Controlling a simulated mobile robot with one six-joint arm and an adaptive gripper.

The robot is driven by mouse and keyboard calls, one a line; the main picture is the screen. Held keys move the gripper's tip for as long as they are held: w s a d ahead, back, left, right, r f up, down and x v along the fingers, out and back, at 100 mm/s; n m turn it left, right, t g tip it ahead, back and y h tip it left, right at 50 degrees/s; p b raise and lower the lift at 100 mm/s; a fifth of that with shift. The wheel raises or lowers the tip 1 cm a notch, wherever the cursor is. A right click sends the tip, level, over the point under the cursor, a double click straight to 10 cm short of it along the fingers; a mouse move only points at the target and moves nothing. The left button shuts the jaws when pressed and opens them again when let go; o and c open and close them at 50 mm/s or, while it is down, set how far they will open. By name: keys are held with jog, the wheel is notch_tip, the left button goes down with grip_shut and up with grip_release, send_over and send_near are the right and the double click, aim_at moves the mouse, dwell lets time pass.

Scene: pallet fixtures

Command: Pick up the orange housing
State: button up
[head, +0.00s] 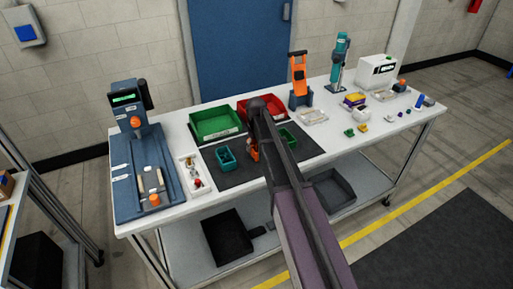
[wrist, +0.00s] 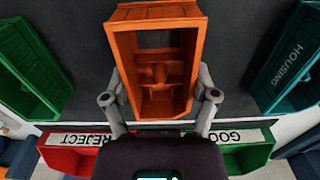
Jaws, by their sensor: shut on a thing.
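The orange housing (wrist: 152,28) is an open box-like shell with inner ribs, in the middle of the wrist view. My gripper (wrist: 160,80) is shut on it, with one finger against each side. In the head view a small part of the orange housing (head: 253,151) shows beside my arm, over the dark mat. My arm hides most of my gripper there. I cannot tell whether the housing touches the mat or is just above it.
Behind stand a green tray (head: 216,124) and a red tray (head: 275,106). A blue fixture (head: 140,180) stands at the left.

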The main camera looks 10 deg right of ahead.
aim_at(256, 147)
jog(key=shift+r, duration=0.15)
notch_tip(256, 147, up, 4)
jog(key=p, duration=0.3)
jog(key=shift+f+p, duration=0.25)
jog(key=shift+p, duration=0.05)
jog(key=s+r+p, duration=0.1)
jog(key=s, duration=1.5)
jog(key=shift+r, duration=0.1)
